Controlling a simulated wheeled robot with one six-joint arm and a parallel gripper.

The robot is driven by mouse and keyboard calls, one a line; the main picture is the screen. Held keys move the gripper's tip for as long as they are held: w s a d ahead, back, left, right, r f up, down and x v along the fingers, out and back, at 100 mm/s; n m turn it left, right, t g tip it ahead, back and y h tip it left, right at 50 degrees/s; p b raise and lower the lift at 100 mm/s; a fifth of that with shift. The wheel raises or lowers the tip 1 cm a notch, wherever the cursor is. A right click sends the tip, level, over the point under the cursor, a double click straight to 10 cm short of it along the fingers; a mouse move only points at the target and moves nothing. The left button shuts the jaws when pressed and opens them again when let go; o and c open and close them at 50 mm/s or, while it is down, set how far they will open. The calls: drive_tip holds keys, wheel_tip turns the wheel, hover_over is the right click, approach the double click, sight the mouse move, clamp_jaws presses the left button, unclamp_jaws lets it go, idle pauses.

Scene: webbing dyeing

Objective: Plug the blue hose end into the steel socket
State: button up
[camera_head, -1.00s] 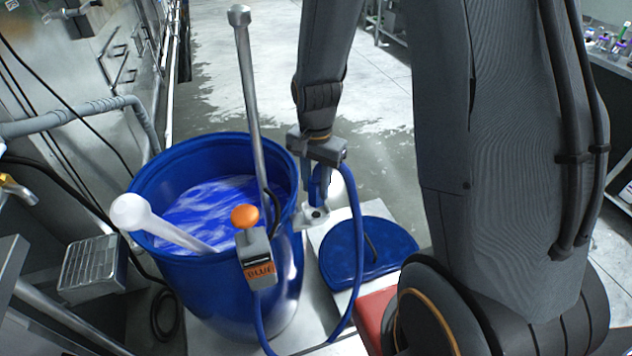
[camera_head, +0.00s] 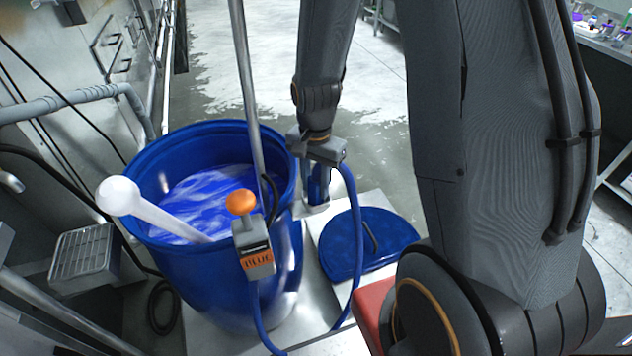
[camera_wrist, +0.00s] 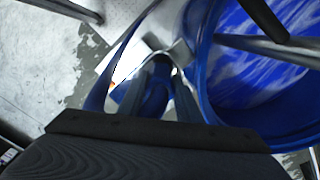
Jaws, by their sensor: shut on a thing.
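My gripper (camera_head: 318,192) points down at the right side of the blue barrel. It is shut on the blue hose end (camera_wrist: 155,98), which shows between the two dark fingers in the wrist view. The blue hose (camera_head: 354,215) arcs from the gripper down to the right and runs along the floor plate. The steel socket (camera_head: 312,208) is on a bracket at the barrel's right side, directly below the fingers and partly hidden by them. Bright steel also shows just beyond the fingers in the wrist view. I cannot tell whether the hose end is inside the socket.
The blue barrel (camera_head: 287,215) holds blue liquid, a white-handled paddle (camera_head: 120,197) and a steel rod (camera_head: 247,80). A box labelled BLUE with an orange knob (camera_head: 240,202) hangs on its front. A blue lid (camera_head: 350,255) lies at right. A grated box (camera_head: 85,255) stands left.

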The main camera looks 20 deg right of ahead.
drive_tip(key=o, duration=1.3)
drive_tip(key=shift+r+b, duration=0.5)
drive_tip(key=shift+r, duration=3.4)
drive_tip(key=shift+s+r+n+t, duration=0.15)
drive_tip(key=shift+s+r+n, duration=0.3)
drive_tip(key=shift+s+n, duration=1.15)
drive_tip(key=shift+s+r+n+t, duration=0.1)
drive_tip(key=shift+s+r+n, duration=0.35)
drive_tip(key=shift+s+n, duration=1.2)
drive_tip(key=shift+s+r+n+t, duration=0.15)
drive_tip(key=shift+s+r+n, duration=0.3)
drive_tip(key=shift+s+n, duration=1.15)
